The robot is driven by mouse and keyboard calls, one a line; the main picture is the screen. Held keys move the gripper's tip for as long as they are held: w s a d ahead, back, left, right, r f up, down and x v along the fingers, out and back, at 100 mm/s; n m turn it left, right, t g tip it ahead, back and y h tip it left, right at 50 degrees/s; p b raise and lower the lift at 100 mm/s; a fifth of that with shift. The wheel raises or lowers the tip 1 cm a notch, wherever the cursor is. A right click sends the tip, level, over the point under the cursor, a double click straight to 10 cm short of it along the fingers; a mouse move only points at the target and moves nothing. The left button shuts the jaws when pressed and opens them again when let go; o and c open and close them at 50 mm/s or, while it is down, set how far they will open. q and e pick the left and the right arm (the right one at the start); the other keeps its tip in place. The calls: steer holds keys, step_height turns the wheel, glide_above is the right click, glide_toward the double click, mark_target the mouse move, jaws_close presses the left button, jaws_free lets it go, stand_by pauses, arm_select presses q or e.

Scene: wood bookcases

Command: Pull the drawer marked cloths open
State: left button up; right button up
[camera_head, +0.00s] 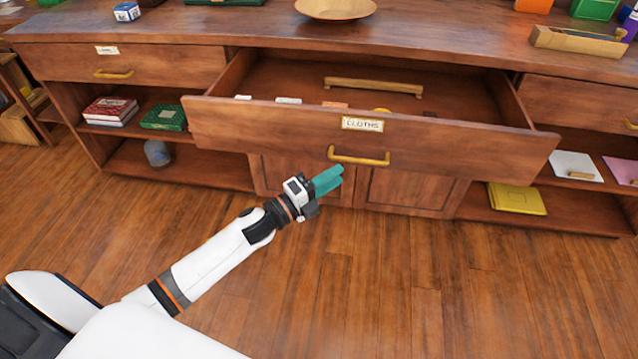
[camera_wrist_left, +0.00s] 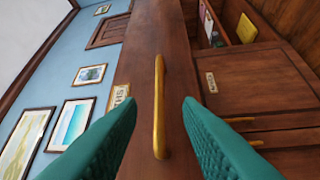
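The drawer marked cloths (camera_head: 440,140) is a wide wooden drawer standing well out from the middle of the cabinet. Its label (camera_head: 362,124) sits above a brass bar handle (camera_head: 358,158). My left gripper (camera_head: 338,178), with teal fingers, is in front of the drawer just below and left of the handle. In the left wrist view the fingers are spread apart, with the handle (camera_wrist_left: 159,110) between them in the picture and not gripped. Part of the label (camera_wrist_left: 118,96) shows there beside the left finger. My right gripper is not in view.
Inside the drawer lie a wooden bar (camera_head: 373,86) and several small items partly hidden by its front. A bowl (camera_head: 335,9) stands on the cabinet top. Another drawer (camera_head: 150,63) at left is shut. The floor (camera_head: 400,290) in front is clear.

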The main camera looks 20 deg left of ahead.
arm_select(q)
steer(key=v, duration=0.3)
steer(key=shift+s+a, duration=0.25)
steer(key=shift+s, duration=0.1)
